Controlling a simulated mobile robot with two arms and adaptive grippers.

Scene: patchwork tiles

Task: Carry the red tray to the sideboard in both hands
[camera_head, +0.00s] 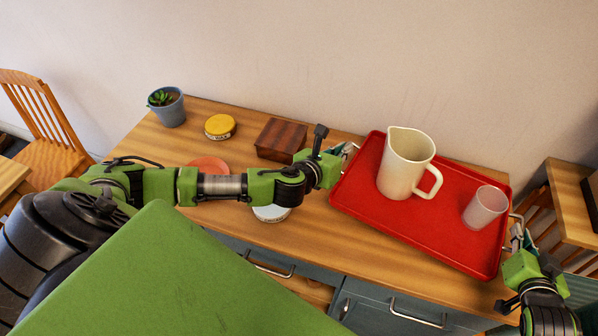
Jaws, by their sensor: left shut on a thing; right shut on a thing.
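The red tray (365,205) is over the right part of the wooden sideboard (340,258); I cannot tell if it touches the top. A cream pitcher (404,165) stands upright on the tray, and a translucent pinkish cup (485,208) stands near its right end. My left gripper (346,152) is shut on the tray's left end. My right gripper (516,226) is shut on the tray's right end. The fingertips of both are small and partly hidden.
On the sideboard are a potted plant (168,108), a yellow-lidded tin (220,127), a dark wooden box (281,139), an orange-red dish (208,163) and a whitish round thing (270,213) partly behind my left arm. Wooden chairs stand at left (45,125) and right.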

